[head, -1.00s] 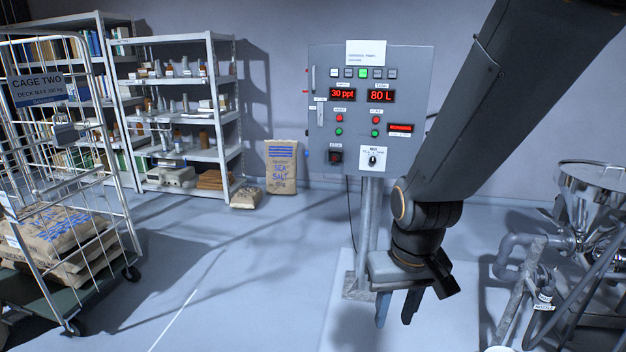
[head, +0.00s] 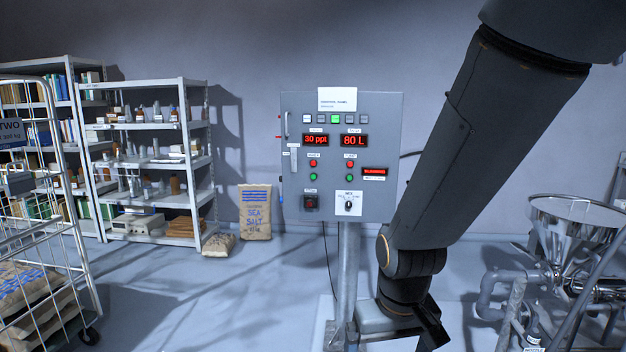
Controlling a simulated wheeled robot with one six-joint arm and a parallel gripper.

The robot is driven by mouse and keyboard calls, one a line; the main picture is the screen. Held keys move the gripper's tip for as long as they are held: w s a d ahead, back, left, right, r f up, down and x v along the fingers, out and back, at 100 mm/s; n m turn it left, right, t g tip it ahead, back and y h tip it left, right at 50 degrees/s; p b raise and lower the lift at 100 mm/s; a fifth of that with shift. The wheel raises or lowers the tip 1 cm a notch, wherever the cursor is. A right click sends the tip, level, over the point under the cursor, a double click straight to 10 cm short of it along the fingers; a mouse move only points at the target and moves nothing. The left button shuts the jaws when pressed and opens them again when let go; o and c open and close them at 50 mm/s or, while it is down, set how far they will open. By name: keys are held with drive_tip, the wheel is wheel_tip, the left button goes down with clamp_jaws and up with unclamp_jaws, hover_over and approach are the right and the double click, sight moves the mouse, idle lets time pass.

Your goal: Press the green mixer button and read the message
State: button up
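The grey control panel (head: 383,112) stands on a post in the middle. Two columns of small buttons sit on it, each with a red one above a green one: the left green button (head: 313,178) and the right green button (head: 349,178). Their labels are too small to read surely, so I cannot tell which is the mixer's. A small red message display (head: 375,172) is lit, but its text is too blurred to read. My gripper (head: 400,340) hangs low, in front of and right of the post, apart from the buttons. Its fingertips are cut off by the bottom edge.
Displays read 30 ppt (head: 316,140) and 80 L (head: 354,141). A selector knob (head: 348,205) sits below. A steel hopper (head: 572,225) with pipes stands right. A wire cage trolley (head: 45,240), shelves (head: 150,83) and a sea salt sack (head: 255,212) are left.

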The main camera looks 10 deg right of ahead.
clamp_jaws()
idle(0.3)
idle(1.2)
